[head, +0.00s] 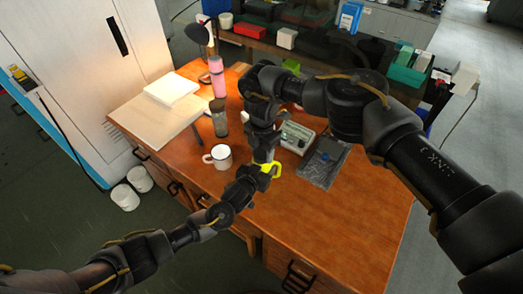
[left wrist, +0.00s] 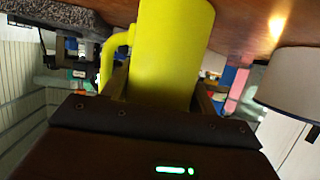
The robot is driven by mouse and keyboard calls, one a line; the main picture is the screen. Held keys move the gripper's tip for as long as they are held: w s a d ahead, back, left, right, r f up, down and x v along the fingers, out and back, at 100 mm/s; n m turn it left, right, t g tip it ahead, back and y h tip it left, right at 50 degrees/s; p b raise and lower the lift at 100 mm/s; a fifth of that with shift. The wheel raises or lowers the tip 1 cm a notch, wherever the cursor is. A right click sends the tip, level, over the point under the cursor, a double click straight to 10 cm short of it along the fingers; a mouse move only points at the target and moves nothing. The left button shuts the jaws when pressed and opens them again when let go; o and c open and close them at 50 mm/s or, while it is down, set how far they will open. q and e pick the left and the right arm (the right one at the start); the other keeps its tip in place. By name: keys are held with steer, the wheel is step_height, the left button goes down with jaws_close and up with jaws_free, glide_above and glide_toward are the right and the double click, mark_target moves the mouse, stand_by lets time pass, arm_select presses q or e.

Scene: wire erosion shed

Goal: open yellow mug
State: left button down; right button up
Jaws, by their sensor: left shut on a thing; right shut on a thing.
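The yellow mug (head: 272,169) is near the middle of the desk in the head view, partly hidden by my grippers. In the left wrist view the yellow mug (left wrist: 172,50) is large and close, with its handle on the left side. My left gripper (head: 256,174) comes in from the lower left and is shut on the mug's body. My right gripper (head: 263,153) comes down from above and is shut at the top of the mug. I cannot tell whether a separate lid is between its fingers.
A white mug (head: 219,157) stands just left of the yellow one. Behind are a dark glass jar (head: 218,117) and a pink bottle (head: 217,76). The front right desk (head: 340,225) is clear.

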arm_select(q)
steer(key=shift+r, duration=0.1)
arm_select(e)
steer(key=n, duration=0.5)
steer(key=shift+w+d, duration=0.15)
steer(key=n, duration=0.8)
steer(key=shift+r+n, duration=0.1)
steer(key=shift+n, duration=0.2)
arm_select(q)
steer(key=shift+d, duration=0.1)
arm_select(e)
steer(key=n, duration=1.2)
steer(key=shift+n, duration=0.4)
steer(key=shift+r, duration=0.15)
